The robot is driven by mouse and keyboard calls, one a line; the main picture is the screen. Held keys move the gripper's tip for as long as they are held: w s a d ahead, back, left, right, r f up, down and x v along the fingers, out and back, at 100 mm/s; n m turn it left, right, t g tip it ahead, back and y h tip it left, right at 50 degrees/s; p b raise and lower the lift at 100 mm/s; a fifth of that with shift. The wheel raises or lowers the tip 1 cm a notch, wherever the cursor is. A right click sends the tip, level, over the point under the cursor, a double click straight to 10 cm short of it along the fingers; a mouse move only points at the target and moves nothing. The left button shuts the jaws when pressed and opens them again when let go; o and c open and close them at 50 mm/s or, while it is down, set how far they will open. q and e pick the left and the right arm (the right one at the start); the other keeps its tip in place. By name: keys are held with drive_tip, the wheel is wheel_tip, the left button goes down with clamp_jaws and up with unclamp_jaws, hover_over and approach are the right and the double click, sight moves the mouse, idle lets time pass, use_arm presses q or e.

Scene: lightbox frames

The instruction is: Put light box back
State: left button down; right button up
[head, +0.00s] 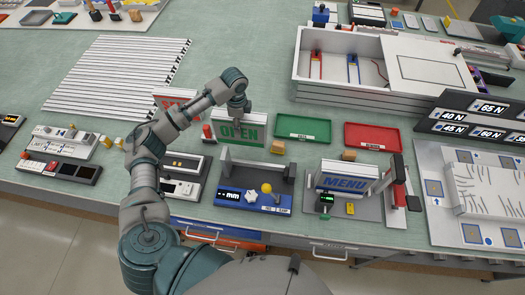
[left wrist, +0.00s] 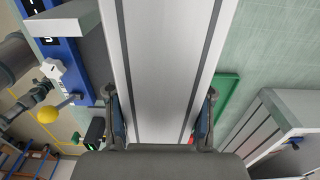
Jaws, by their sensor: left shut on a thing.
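The white light box with green OPEN lettering (head: 238,131) hangs below my left gripper (head: 239,105), upright behind a blue-based measuring fixture. In the left wrist view, it is a wide white panel with grey bands (left wrist: 163,70) between the fingers of my left gripper (left wrist: 160,112). The fixture (head: 252,197) has grey posts, a display, a white knob and a yellow ball. A light box lettered MENU (head: 344,183) stands in a grey fixture to the right. One with red lettering (head: 172,98) is partly hidden by my arm. My right gripper is not in view.
A green tray (head: 303,130) and a red tray (head: 373,137) lie behind the fixtures. A white bin (head: 340,91) stands at the back, and a white ribbed rack (head: 115,75) lies at the left. Green mat is bare between the rack and bin.

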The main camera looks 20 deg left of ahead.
use_arm(q)
wheel_tip(320, 180, down, 3)
drive_tip(key=shift+f, duration=0.1)
drive_tip(key=f, duration=0.5)
drive_tip(key=shift+a+p, duration=0.3)
drive_tip(key=shift+p, duration=0.05)
drive_tip(key=shift+d, duration=0.2)
drive_tip(key=shift+c, duration=2.2)
unclamp_jaws()
